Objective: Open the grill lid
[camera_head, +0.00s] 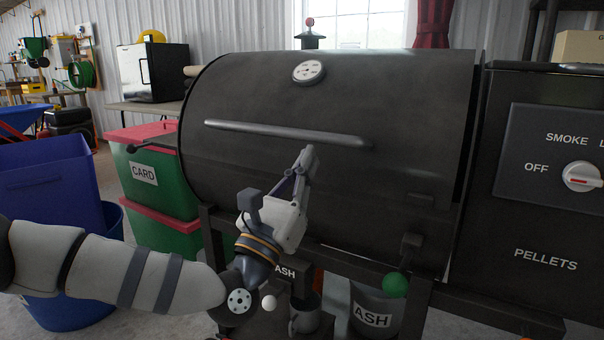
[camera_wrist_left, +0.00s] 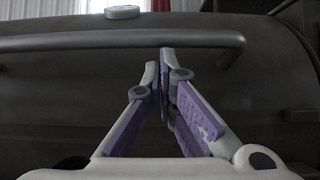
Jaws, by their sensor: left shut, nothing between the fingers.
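The grill lid (camera_head: 400,100) is a large dark curved cover, and it is down. Its long grey bar handle (camera_head: 285,134) runs across the front; the handle (camera_wrist_left: 100,42) also shows in the left wrist view. A round gauge (camera_head: 309,71) sits on the lid above the handle. My left gripper (camera_head: 306,155) is shut and empty, its fingertips just below the right half of the handle. In the left wrist view its purple-padded fingertips (camera_wrist_left: 164,55) meet just under the bar; I cannot tell whether they touch it. My right gripper is out of view.
A pellet box with a control knob (camera_head: 582,177) stands right of the grill. Green bins with red lids (camera_head: 150,190) and blue bins (camera_head: 50,190) stand on the left. An ash bucket (camera_head: 372,315) hangs or stands below the grill.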

